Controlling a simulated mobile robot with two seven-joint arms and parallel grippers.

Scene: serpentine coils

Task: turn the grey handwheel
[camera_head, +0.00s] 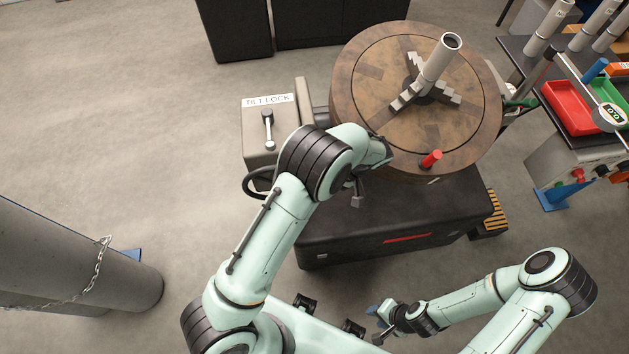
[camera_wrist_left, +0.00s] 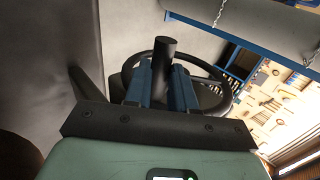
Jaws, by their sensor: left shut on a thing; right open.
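The grey handwheel (camera_wrist_left: 226,88) is a dark ring in the left wrist view, with a short dark cylindrical handle (camera_wrist_left: 165,50) standing out towards me. My left gripper (camera_wrist_left: 167,80) has its two blue fingers closed on either side of this handle. In the head view only a dark arc of the handwheel (camera_head: 247,184) shows, left of my left arm and below the lever box. My right gripper (camera_head: 376,320) is open and empty near the bottom, away from the wheel.
A round brown table (camera_head: 345,98) carries a three-armed grey fixture with a tube (camera_head: 439,60) and a red peg (camera_head: 431,159). A TILT LOCK lever (camera_head: 268,130) stands left of it. A pillar with a chain (camera_head: 105,262) is at left. Red and green trays (camera_head: 570,107) lie right.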

